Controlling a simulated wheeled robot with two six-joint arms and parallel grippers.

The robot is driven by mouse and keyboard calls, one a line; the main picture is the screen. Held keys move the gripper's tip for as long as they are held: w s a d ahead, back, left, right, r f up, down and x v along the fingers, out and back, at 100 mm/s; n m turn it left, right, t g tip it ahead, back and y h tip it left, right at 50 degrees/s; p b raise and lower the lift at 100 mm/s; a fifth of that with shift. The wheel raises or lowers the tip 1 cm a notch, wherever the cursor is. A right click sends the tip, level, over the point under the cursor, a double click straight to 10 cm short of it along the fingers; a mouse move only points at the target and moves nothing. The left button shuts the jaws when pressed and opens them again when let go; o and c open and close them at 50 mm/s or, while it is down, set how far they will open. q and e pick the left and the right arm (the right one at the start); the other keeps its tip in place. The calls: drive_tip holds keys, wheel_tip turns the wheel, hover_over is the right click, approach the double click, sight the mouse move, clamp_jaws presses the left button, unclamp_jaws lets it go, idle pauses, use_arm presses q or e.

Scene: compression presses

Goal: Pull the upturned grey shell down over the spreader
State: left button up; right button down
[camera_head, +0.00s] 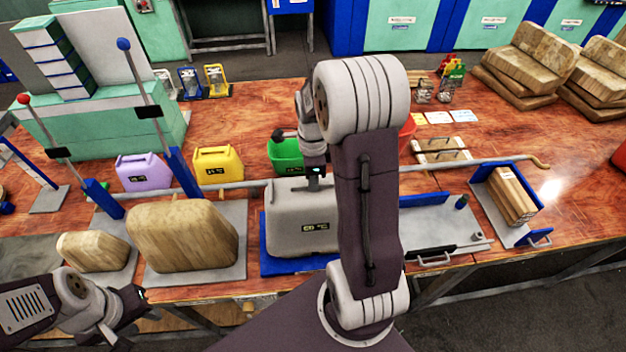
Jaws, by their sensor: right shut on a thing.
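The grey shell (292,240), a jug-like body with a small dark label, stands over a blue base (268,268) at the middle of the bench. My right gripper (314,182) is at the top edge of the shell and is shut on it; its fingertips are small and partly hidden by my own arm. I cannot make out the spreader; it may be hidden by the shell or my arm. My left gripper (140,296) is low at the bench's front edge, away from the shell, and its finger opening cannot be made out.
Wooden blocks (180,236) stand on grey plates left of the shell. A long metal bar (440,170) runs behind it. Purple (143,172), yellow (219,165) and green (285,153) containers stand behind. A blue fixture with wooden slats (512,194) lies right.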

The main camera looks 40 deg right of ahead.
drive_tip(key=shift+f+b, duration=0.3)
drive_tip(key=shift+f, duration=0.2)
drive_tip(key=c, duration=1.5)
unclamp_jaws()
drive_tip(key=shift+r, duration=0.1)
wheel_tip(320, 180, up, 9)
drive_tip(key=shift+f+b, duration=0.1)
drive_tip(key=shift+b, duration=0.45)
